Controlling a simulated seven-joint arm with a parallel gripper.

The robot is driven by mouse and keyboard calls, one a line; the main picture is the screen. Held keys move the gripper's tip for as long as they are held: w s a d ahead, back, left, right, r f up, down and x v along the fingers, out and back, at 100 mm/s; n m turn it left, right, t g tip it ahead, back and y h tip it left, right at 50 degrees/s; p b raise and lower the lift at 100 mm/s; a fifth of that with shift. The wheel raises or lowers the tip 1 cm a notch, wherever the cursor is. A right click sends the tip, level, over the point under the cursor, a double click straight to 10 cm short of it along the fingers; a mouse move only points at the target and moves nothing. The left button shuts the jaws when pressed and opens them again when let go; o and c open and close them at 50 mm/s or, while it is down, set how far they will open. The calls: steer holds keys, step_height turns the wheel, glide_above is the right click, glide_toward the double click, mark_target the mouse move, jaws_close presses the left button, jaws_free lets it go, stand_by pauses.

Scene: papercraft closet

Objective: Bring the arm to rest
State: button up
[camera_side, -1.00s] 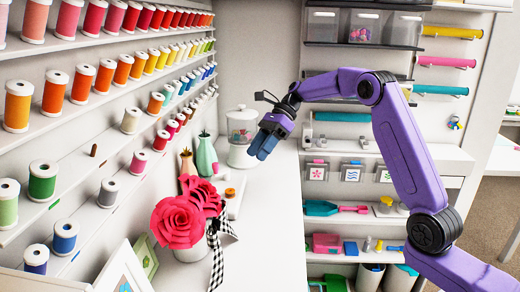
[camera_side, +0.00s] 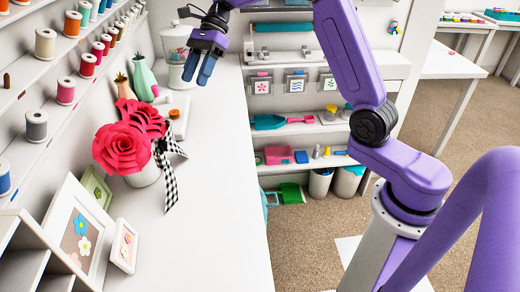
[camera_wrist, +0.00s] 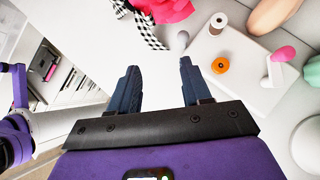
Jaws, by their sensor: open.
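My gripper (camera_side: 203,67) hangs above the back part of the white worktop (camera_side: 215,180) in the side view, fingers pointing down. In the wrist view my gripper (camera_wrist: 160,85) shows two dark blue fingers spread apart, with only white surface between them. It is open and empty. My purple arm reaches up and over from the right side of the side view, clear of the worktop.
Red paper roses (camera_side: 125,148) with a checkered ribbon (camera_side: 168,175) stand in a pot on the worktop. A lidded jar (camera_side: 176,68) is beside my gripper. Thread spools (camera_side: 65,90) line the left shelves. Picture frames (camera_side: 78,235) stand front left.

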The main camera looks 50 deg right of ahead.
steer(key=s+a+f+n+g+h, duration=0.1)
steer(key=s+a+n+h, duration=0.2)
steer(key=s+n, duration=0.55)
steer(key=s+a+f+n+g+h, duration=0.1)
steer(key=s+a+n+h, duration=0.15)
steer(key=s+n, duration=0.6)
steer(key=s+d+f+n+t, duration=0.1)
steer(key=s+d+n, duration=0.1)
steer(key=s+n, duration=0.2)
steer(key=s+d+f+n+t+h, duration=0.1)
steer(key=s+n, duration=0.4)
steer(key=s, duration=0.5)
steer(key=s+d+f+n+t+h, duration=0.1)
steer(key=s+d+f+n, duration=0.1)
steer(key=s+d+n, duration=0.2)
steer(key=s+n, duration=0.1)
steer(key=s, duration=0.2)
steer(key=shift+s+d+f, duration=0.15)
steer(key=shift+d+f, duration=0.2)
steer(key=shift+f, duration=0.05)
